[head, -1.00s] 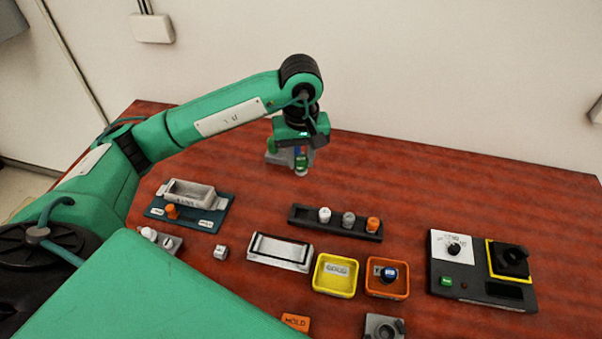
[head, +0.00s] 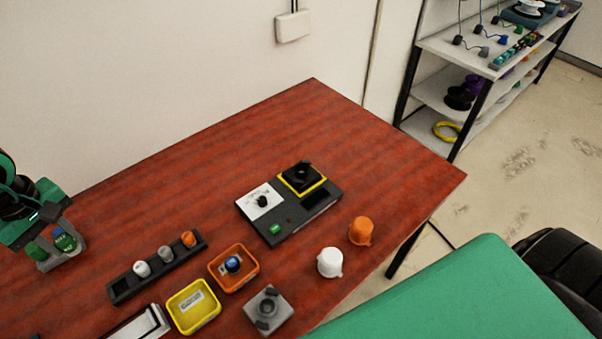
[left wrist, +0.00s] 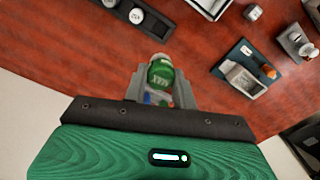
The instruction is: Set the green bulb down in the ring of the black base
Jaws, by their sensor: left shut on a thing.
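The green bulb (left wrist: 160,75) is held between the two grey fingers of my left gripper (left wrist: 160,92) in the left wrist view. In the head view my left gripper (head: 60,250) is at the left edge, above the red table, and the bulb (head: 66,243) shows small there. The black base (head: 284,226) lies right of centre on the table, well to the right of the gripper. It carries a white dial plate, a green button and a black ring (head: 301,176) on a yellow square. The ring appears empty. My right gripper is not in view.
The table behind is clear.

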